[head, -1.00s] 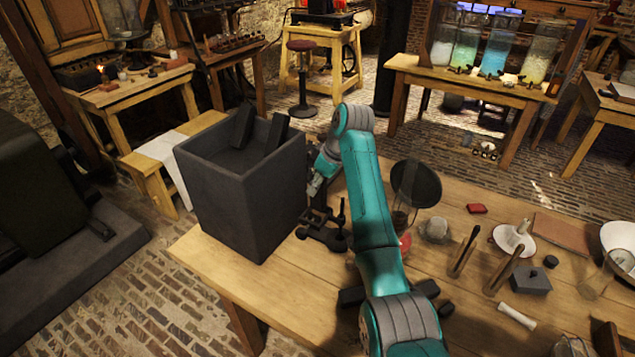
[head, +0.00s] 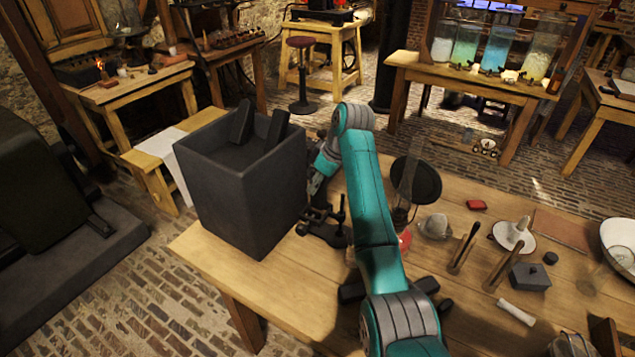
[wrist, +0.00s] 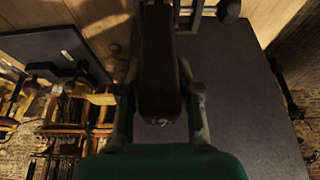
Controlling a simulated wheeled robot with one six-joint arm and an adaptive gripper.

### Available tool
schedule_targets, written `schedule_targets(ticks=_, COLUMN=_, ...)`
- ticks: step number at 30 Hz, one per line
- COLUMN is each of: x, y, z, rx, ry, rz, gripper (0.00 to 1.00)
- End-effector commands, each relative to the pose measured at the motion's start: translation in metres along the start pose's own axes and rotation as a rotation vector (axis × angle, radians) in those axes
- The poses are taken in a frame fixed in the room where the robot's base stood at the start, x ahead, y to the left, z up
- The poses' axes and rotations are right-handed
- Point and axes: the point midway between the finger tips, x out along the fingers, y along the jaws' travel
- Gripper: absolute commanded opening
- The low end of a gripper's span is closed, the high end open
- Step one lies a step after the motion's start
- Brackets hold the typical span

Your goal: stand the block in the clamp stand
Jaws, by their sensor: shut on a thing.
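My gripper (wrist: 160,95) is shut on a dark block (wrist: 160,60), which stands out between the two fingers in the wrist view. In the head view my gripper (head: 317,186) is beside the right wall of the large dark grey jar, just above the black clamp stand (head: 326,228) on the bench. The block is hard to pick out there against the dark stand. A dark metal part at the top of the wrist view may belong to the stand. I cannot tell whether the block touches the stand.
The tall grey jar (head: 250,205) stands close on the left, with two dark slabs (head: 243,122) leaning in it. A black round disc (head: 416,180) and a glass stand right of my arm. Wooden posts (head: 464,248) and dishes fill the bench further right.

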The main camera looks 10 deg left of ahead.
Motion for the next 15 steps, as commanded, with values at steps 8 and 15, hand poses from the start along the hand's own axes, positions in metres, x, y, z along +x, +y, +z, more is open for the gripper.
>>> schedule_targets(ticks=8, x=-0.0005, y=0.0001, z=-0.0003, rx=0.0, ry=0.001, rz=0.001, gripper=0.0)
schedule_targets(ticks=15, x=0.0033, y=0.0001, z=0.0012, rx=0.0, ry=0.0, rz=0.0, gripper=0.0)
